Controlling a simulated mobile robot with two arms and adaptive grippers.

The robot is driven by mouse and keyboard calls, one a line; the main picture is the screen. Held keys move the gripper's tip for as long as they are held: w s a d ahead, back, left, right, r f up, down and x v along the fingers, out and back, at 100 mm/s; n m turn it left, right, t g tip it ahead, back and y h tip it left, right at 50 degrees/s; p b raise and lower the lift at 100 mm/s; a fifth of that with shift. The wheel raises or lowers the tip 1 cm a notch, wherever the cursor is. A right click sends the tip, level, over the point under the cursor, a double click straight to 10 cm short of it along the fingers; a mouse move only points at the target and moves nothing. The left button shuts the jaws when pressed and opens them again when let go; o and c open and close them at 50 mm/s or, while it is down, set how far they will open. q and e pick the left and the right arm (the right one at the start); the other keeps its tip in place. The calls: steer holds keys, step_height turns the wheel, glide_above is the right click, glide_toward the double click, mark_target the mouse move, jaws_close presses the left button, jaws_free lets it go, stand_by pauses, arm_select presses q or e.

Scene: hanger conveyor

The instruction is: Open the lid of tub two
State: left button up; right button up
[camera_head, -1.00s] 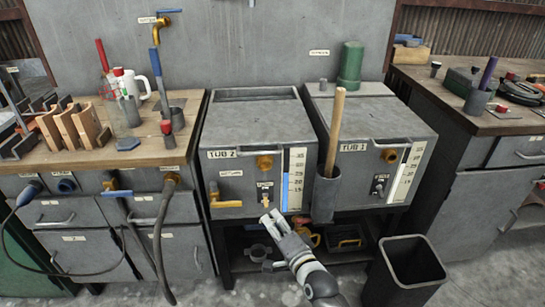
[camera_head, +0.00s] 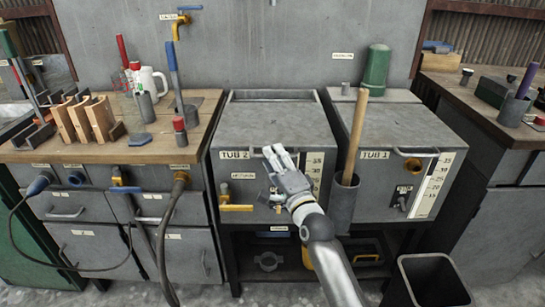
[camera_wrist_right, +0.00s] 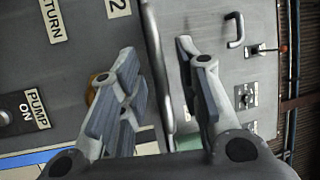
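Tub two (camera_head: 232,187) is the grey box labelled TUB 2, left of tub one. Its flat grey lid (camera_head: 270,122) lies closed on top. My right gripper (camera_head: 276,152) is at the upper front edge of the tub and covers part of its front panel. In the right wrist view its two fingers (camera_wrist_right: 155,50) are apart, with a dark metal bar (camera_wrist_right: 158,75), seemingly the lid's handle or front edge, running between them. I cannot tell whether they touch it. My left gripper is not in view.
Tub one (camera_head: 376,182) stands to the right. A holder (camera_head: 342,202) with a wooden stick (camera_head: 356,135) sits between the tubs. A workbench (camera_head: 150,150) with tools is on the left. A black bin (camera_head: 430,280) stands at front right.

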steer(key=shift+x, duration=0.95)
steer(key=shift+c, duration=0.5)
jaws_close()
